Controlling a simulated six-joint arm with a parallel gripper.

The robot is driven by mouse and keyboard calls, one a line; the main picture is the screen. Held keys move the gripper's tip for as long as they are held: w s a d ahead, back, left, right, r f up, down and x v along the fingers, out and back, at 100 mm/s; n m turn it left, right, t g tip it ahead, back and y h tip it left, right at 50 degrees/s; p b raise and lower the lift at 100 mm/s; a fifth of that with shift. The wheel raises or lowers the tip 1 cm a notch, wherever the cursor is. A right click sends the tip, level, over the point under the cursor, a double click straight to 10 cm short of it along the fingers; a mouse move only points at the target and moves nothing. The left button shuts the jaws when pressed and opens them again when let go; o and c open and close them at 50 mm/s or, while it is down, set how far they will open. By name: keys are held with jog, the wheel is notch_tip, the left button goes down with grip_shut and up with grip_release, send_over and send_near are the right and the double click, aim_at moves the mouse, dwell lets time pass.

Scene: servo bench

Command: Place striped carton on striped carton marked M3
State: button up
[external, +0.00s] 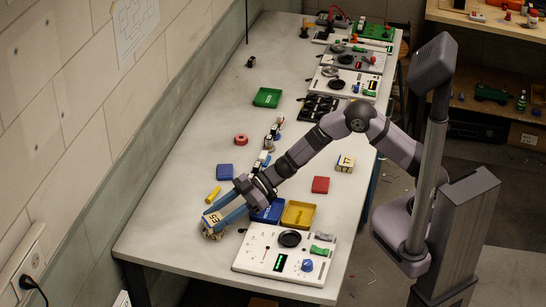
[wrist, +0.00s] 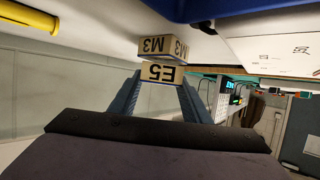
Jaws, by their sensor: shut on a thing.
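A striped carton marked E5 (external: 212,219) is between the fingers of my gripper (external: 222,210), near the table's left front part. In the wrist view, the E5 carton (wrist: 162,73) shows its label upside down, with a finger on each side. The carton marked M3 (wrist: 165,47) shows right behind and above it in that picture, which is inverted, so M3 lies on the table side, beneath E5. In the external view M3 is mostly hidden below the held carton. I cannot tell whether the two cartons touch.
A yellow bar (external: 213,195), a blue tray (external: 268,212) and a yellow tray (external: 298,214) are close by. A white control panel (external: 284,252) stands at the front right. Another carton marked L7 (external: 345,163) is farther right. The table left of my gripper is clear.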

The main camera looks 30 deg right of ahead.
jog(key=shift+f, duration=0.2)
jog(key=shift+f, duration=0.1)
jog(key=o, duration=1)
jog(key=shift+f, duration=0.1)
jog(key=shift+o, duration=0.2)
jog(key=shift+r, duration=0.25)
jog(key=b+v, duration=0.1)
jog(key=v, duration=1.1)
jog(key=shift+f, duration=0.15)
